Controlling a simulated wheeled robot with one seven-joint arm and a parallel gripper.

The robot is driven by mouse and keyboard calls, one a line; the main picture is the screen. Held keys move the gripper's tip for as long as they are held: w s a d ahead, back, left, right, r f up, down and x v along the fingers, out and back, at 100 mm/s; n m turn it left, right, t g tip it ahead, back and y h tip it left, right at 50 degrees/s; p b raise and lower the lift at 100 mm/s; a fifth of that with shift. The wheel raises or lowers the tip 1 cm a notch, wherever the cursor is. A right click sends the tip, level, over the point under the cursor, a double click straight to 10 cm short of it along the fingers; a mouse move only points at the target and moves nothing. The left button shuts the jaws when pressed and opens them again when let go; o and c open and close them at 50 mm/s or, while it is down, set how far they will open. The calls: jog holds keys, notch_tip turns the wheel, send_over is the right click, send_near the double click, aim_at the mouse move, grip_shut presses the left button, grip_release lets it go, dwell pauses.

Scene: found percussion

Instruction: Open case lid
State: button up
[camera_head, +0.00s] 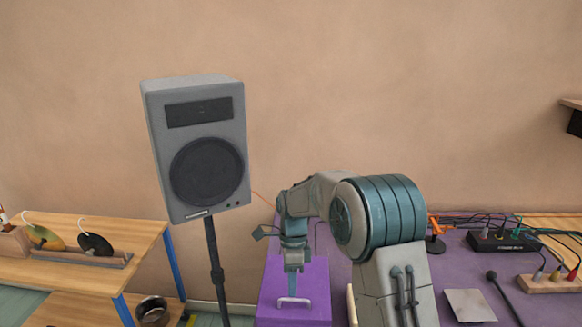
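A purple case (316,284) stands at the bottom centre, and its upper purple face shows. A pale, U-shaped handle (294,302) is on this face near its lower edge. My gripper (292,291) points down over the case, with its narrow tip at or just above the handle. I cannot tell whether it touches the handle, or whether the fingers are apart or closed. My arm covers part of the case's back and right side.
A grey speaker (205,130) on a black stand (216,270) rises left of the case. A wooden table (135,243) with discs stands far left, with a metal pot (152,312) below. Right, a purple-covered table (455,270) holds a black cable box (500,241) and a grey plate (469,305).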

jog(key=s+d+r+n+t, duration=0.2)
jog(key=s+d+r+n, duration=0.4)
jog(key=s+r, duration=0.15)
jog(key=s+d+r+n+t, duration=0.2)
jog(key=s+d+r+n, duration=0.4)
jog(key=s, duration=0.3)
jog(key=s+d+n+t, duration=0.2)
jog(key=s+n, duration=0.3)
jog(key=s, duration=0.3)
jog(key=shift+s+d+f, duration=0.15)
jog(key=shift+d+f, duration=0.2)
jog(key=shift+f, duration=0.05)
jog(key=shift+s+d+f+n, duration=0.1)
jog(key=shift+s+n, duration=0.2)
jog(key=shift+s, duration=0.05)
grip_shut()
